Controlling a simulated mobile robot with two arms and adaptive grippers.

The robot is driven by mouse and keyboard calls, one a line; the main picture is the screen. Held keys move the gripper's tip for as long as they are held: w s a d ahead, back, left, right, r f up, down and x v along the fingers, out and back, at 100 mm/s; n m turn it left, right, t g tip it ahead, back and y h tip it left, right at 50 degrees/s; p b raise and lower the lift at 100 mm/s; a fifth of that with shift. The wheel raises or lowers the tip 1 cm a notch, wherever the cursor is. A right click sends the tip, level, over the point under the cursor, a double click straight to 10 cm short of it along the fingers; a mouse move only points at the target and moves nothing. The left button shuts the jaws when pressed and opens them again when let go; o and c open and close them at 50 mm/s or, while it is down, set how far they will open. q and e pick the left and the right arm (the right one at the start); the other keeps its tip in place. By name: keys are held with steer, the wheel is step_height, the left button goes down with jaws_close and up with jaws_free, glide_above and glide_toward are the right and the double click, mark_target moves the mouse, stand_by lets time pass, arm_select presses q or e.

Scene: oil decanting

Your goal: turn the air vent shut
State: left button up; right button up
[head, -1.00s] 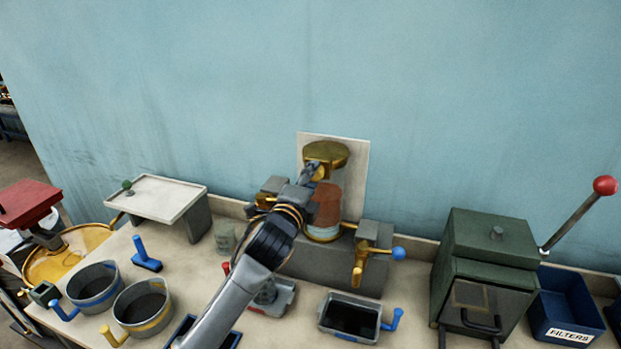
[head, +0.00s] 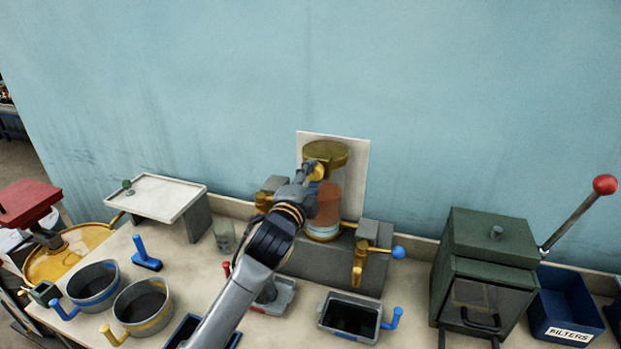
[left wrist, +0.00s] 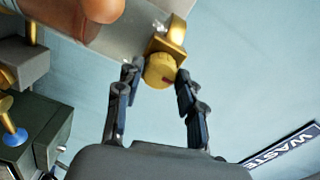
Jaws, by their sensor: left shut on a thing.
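The air vent is a round yellow knob with a small red mark on its face. It shows in the left wrist view (left wrist: 160,71) on a brass fitting, and in the head view (head: 318,172) below the brass cap (head: 328,152) of the decanter. My left gripper (head: 311,173) is at the knob, with one finger on each side. In the left wrist view my left gripper (left wrist: 158,76) is shut on it. The decanter's vessel (head: 327,205) has a reddish-brown layer above a pale one. My forearm hides part of the stand. My right gripper is out of view.
A tap with a blue handle (head: 398,253) is right of the vessel. Two round pots (head: 143,308) (head: 93,287), a grey tray (head: 350,315) and a white-topped stand (head: 160,195) are on the bench. A green box machine (head: 490,255) and a blue filters bin (head: 566,305) stand right.

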arm_select(q)
steer(key=o, duration=1.2)
steer(key=v, duration=1.2)
